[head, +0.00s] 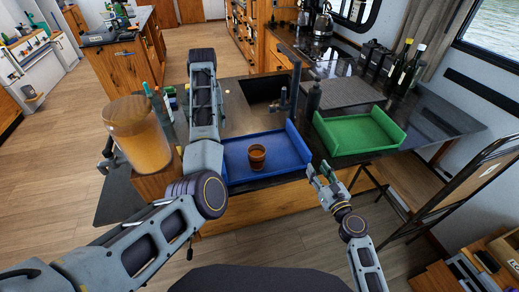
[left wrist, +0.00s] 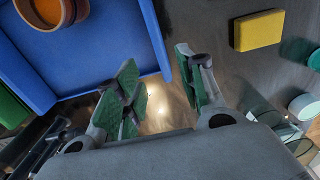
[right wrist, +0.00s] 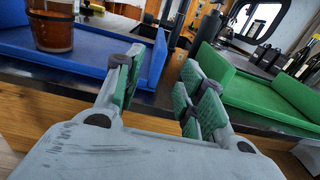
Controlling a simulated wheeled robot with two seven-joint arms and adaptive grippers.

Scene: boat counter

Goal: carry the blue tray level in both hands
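The blue tray (head: 262,155) lies flat on the dark counter, with a brown cup (head: 257,157) upright in it. It also shows in the left wrist view (left wrist: 95,50) and right wrist view (right wrist: 75,58). My left gripper is hidden behind my arm in the head view. In the left wrist view my left gripper (left wrist: 160,65) is open and empty, beside the tray's edge and apart from it. My right gripper (head: 320,171) is open and empty, just off the tray's near right corner. Its spread fingers show in the right wrist view (right wrist: 162,65).
A green tray (head: 358,131) stands on the counter to the right of the blue one. A large amber jar (head: 138,135) stands at the left. A yellow block (left wrist: 258,30) lies near my left gripper. A tap (head: 294,88) and dark bottle (head: 313,97) stand behind the tray.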

